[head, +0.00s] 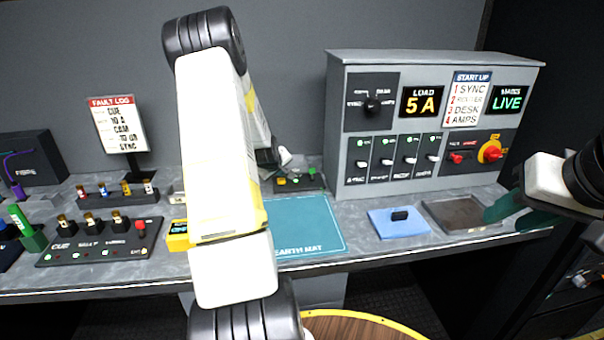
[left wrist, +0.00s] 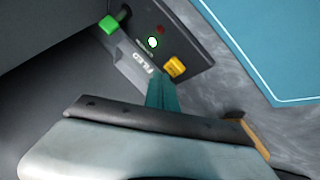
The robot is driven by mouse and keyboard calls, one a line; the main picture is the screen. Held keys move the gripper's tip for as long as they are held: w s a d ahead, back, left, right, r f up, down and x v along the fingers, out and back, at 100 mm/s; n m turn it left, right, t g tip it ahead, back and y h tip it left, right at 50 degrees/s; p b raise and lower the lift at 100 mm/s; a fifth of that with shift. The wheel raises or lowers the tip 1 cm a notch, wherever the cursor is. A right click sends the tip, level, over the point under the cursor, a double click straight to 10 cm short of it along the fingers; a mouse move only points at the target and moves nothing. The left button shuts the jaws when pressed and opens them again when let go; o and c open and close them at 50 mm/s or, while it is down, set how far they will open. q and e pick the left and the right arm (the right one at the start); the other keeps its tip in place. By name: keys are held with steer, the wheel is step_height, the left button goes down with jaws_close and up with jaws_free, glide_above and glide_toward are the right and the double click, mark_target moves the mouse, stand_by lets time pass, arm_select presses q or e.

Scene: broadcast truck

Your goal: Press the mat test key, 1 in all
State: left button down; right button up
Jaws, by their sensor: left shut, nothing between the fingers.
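A small dark box (head: 304,184) stands at the back of the bench, behind the teal earth mat (head: 318,215). It carries a yellow key (left wrist: 174,66), a lit green lamp (left wrist: 152,42) and a dim red lamp (left wrist: 160,29), with a green block (left wrist: 109,24) at one end. The yellow key looks like the mat test key; its label is not readable. My left gripper (left wrist: 158,84) is shut and empty, its tips close beside the yellow key; contact cannot be told. In the head view my left arm hides part of the mat. My right gripper (head: 510,212) is open and empty at the bench's right.
A grey switch panel (head: 335,120) stands behind the mat to the right. A blue cloth (head: 385,226) with a black piece and a brown tray (head: 440,207) lie right of the mat. A yellow meter (head: 178,237) and a black key panel (head: 75,250) lie left.

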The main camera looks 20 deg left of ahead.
mark_target(281, 181)
arm_select(q)
steer(key=shift+r, duration=0.2)
steer(key=shift+r, duration=2.5)
